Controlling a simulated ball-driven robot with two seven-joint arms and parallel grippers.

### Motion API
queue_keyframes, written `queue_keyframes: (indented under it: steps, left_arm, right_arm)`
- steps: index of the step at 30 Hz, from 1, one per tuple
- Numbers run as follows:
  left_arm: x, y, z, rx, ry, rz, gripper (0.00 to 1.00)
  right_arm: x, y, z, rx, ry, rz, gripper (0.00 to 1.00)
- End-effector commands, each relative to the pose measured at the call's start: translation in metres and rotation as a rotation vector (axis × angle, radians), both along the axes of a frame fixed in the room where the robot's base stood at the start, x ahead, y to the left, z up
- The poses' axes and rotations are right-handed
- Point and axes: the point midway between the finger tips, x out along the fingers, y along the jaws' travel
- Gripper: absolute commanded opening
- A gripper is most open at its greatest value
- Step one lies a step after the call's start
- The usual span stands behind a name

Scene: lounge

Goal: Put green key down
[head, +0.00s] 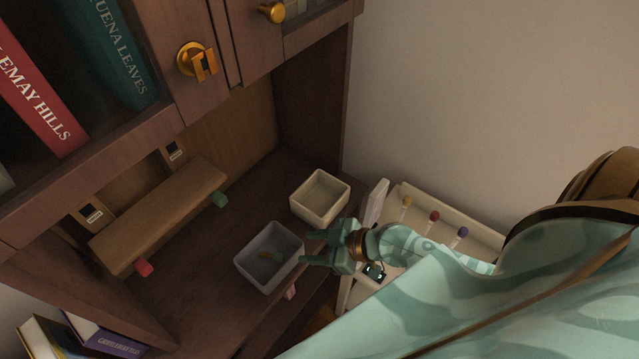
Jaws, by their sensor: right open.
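A small thing with dull green and tan parts (274,257) lies on the floor of the grey-blue bin (247,272). It may be the green key, but it is too small and dim to be sure. My right gripper (306,247) is open, with its fingertips at the right rim of that bin and nothing seen between them. I cannot tell whether the fingers touch the rim. My left gripper is not in view.
A cream bin (339,207) stands behind the gripper. A wooden box (160,215) with green (219,199) and red (144,267) tabs is at left. A pale tray (420,206) at right holds yellow-, red- and purple-headed pieces. Cabinet doors (185,25) hang above.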

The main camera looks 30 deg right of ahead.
Motion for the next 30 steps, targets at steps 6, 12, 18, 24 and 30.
queue_keyframes:
  steps: [6, 12, 18, 24, 30]
  left_arm:
    - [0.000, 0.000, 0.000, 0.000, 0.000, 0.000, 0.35]
    - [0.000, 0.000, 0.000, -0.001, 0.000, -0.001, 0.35]
    - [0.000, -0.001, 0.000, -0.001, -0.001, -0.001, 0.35]
    - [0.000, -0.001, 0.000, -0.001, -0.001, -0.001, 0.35]
    - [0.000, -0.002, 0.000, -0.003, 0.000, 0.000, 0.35]
  right_arm:
    - [-0.011, -0.009, 0.009, 0.001, 0.000, 0.001, 0.45]
    - [-0.011, -0.010, 0.008, 0.000, 0.002, -0.002, 0.45]
    - [-0.026, -0.049, -0.076, -0.109, 0.149, -0.162, 0.45]
    - [-0.141, -0.093, -0.234, -0.338, 0.489, -0.399, 0.45]
    - [-0.269, -0.072, -0.299, -0.465, 0.729, -0.421, 0.45]
